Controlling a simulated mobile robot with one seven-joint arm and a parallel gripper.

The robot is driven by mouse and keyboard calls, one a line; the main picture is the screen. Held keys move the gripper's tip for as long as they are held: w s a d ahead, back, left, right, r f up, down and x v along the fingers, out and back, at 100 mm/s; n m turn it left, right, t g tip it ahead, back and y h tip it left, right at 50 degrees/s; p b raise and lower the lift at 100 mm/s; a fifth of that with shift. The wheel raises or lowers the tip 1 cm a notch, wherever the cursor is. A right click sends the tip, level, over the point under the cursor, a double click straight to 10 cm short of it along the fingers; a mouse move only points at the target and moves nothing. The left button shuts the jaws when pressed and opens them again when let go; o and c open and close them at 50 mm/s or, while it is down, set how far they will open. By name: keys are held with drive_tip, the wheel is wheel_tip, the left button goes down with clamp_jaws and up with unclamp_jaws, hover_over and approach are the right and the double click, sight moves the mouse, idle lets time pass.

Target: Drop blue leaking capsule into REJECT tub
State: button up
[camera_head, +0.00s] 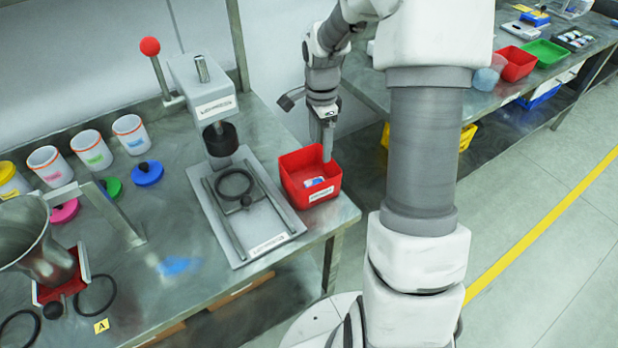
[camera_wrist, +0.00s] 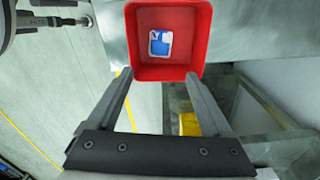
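The red tub (camera_head: 297,179) stands at the right end of the near bench, with a white label on its front that is too small to read. A small blue and white thing (camera_head: 314,182) lies inside it. In the wrist view it lies flat on the floor of the red tub (camera_wrist: 134,50) as a rounded blue and white piece (camera_wrist: 160,43); I cannot tell for sure that it is the capsule. My gripper (camera_head: 327,152) is above the tub's rear right side. In the wrist view my gripper (camera_wrist: 158,76) has its fingers wide apart with nothing between them.
A press (camera_head: 205,95) with a grey base plate stands left of the tub. A blue smear (camera_head: 174,266) marks the bench. White cups (camera_head: 90,148) and coloured lids stand further left, near a metal funnel (camera_head: 35,240). Another bench (camera_head: 480,105) holds red and green trays.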

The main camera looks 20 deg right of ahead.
wheel_tip(320, 180, up, 18)
drive_tip(key=p, duration=0.1)
drive_tip(key=shift+f, duration=0.25)
idle(0.4)
drive_tip(key=s+a+r+n+t, duration=0.3)
drive_tip(key=s+a+r+n, duration=0.25)
drive_tip(key=s+n, duration=0.35)
drive_tip(key=s+a+f+n+t, duration=0.1)
drive_tip(key=s+a+n, duration=0.1)
drive_tip(key=s+n, duration=0.2)
drive_tip(key=s+a+f+n+t, duration=0.1)
drive_tip(key=s+n, duration=0.3)
drive_tip(key=s, duration=0.5)
drive_tip(key=shift+s+a+f+n+t, duration=0.2)
drive_tip(key=shift+a+f+n+t, duration=0.15)
drive_tip(key=shift+a, duration=0.55)
